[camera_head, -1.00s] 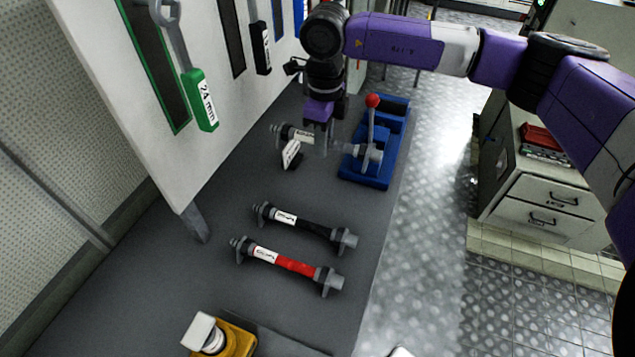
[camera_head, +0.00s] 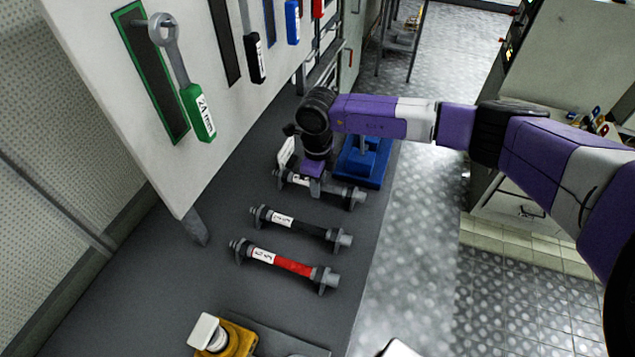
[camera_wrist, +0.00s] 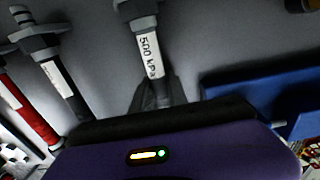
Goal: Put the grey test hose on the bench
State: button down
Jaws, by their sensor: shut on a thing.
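The grey test hose (camera_head: 335,187), with metal end fittings, is at the bench (camera_head: 235,185), roughly parallel to the other hoses. In the wrist view the grey hose (camera_wrist: 149,50) carries a white label reading "500 kPa". My gripper (camera_head: 312,181) points down and is shut on the middle of the hose; its body hides part of it. The hose is at or just above the bench top; I cannot tell whether it touches.
A black hose (camera_head: 308,228) and a red hose (camera_head: 292,265) lie closer to the camera. A blue stand (camera_head: 368,165) stands just behind the grey hose. A small white card (camera_head: 286,151) stands behind its left end. A tool board (camera_head: 170,150) borders the bench.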

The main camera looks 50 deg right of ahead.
jog(key=shift+f, duration=0.1)
jog(key=c, duration=1.3)
grip_release()
notch_tip(320, 180, up, 12)
jog(key=b, duration=0.3)
